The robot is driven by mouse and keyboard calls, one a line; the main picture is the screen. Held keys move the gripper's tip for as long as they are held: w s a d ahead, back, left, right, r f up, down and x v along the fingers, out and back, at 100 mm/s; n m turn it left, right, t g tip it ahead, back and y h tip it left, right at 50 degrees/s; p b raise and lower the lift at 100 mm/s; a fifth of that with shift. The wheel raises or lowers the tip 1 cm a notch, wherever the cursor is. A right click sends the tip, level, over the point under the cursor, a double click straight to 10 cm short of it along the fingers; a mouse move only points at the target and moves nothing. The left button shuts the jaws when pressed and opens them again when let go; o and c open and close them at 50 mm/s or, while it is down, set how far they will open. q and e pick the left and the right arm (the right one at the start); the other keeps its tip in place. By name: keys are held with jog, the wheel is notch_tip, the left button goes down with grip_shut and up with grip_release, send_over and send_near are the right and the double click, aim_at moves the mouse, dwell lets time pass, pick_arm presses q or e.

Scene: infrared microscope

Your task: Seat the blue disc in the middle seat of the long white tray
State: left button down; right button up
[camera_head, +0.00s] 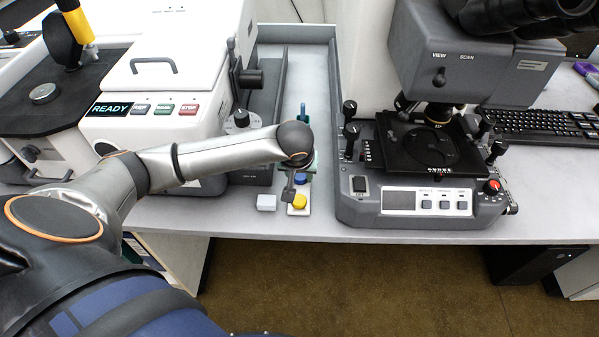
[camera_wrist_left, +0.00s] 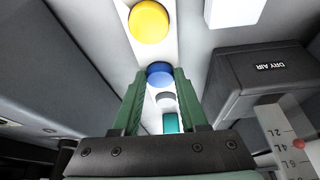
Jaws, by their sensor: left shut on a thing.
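The long white tray (camera_head: 289,211) lies on the bench, and part of it shows in the left wrist view (camera_wrist_left: 125,8). The blue disc (camera_wrist_left: 159,72) is between the two green fingertips of my left gripper (camera_wrist_left: 157,80), which is shut on it. It also shows in the head view (camera_head: 300,179), partly hidden by my wrist. I cannot tell whether it touches the tray. A yellow disc (camera_head: 299,201) sits at the tray's near end. A grey round spot (camera_wrist_left: 166,97) and a teal piece (camera_wrist_left: 170,123) show beyond the blue disc. My right gripper is not in view.
A small white block (camera_head: 266,202) stands left of the tray. The grey microscope base (camera_head: 425,215) is to the right and the white instrument (camera_head: 165,80) to the left. A DRY AIR box (camera_wrist_left: 270,75) is close beside my fingers. The bench's front edge is near.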

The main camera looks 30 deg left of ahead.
pick_arm(q)
jog(key=shift+f, duration=0.15)
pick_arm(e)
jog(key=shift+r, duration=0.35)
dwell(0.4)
pick_arm(q)
grip_release()
dwell(0.4)
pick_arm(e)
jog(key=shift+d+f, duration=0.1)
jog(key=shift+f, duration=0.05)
pick_arm(q)
jog(key=shift+p, duration=0.3)
notch_tip(320, 180, up, 3)
jog(key=p, duration=0.3)
jog(key=shift+p, duration=0.3)
notch_tip(320, 180, up, 4)
jog(key=p, duration=0.5)
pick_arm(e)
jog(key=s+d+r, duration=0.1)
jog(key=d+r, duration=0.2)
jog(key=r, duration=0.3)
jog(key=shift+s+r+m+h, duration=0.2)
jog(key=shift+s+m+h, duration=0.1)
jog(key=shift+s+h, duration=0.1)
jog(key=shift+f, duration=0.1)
